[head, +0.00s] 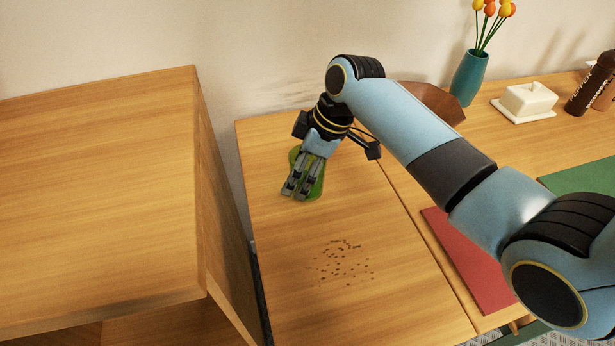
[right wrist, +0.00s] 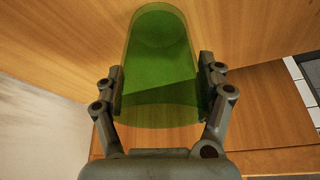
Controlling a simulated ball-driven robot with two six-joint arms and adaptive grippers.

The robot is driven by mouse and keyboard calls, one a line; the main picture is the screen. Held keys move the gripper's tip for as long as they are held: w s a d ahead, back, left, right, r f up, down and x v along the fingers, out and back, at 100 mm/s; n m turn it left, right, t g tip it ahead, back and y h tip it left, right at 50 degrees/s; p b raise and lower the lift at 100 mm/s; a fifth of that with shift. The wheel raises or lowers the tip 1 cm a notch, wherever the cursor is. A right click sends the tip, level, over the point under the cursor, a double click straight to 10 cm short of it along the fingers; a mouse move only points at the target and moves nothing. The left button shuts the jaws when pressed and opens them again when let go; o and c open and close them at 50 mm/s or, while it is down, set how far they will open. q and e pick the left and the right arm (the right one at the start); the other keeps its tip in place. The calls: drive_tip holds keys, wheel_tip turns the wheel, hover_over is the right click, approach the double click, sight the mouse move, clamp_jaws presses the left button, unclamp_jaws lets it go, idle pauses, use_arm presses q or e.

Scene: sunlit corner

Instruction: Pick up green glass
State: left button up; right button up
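The green glass (head: 318,184) is see-through and shows on the wooden table, partly hidden behind my right gripper (head: 295,192) in the head view. I cannot tell from this view whether it touches the tabletop. In the right wrist view the glass (right wrist: 158,60) fills the space between the two fingers of my right gripper (right wrist: 160,88). One finger is on each side, very close to its walls. The fingers are apart, but I cannot tell whether they press on the glass. My left gripper is not in view.
Dark crumbs (head: 342,262) lie on the near tabletop (head: 390,300). A tall wooden cabinet (head: 100,190) stands at left. To the right are a red mat (head: 470,262), a brown bowl (head: 428,101), a teal vase (head: 468,78), a butter dish (head: 527,102) and a pepper bottle (head: 592,83).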

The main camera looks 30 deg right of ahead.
drive_tip(key=c, duration=0.9)
drive_tip(key=shift+r, duration=0.15)
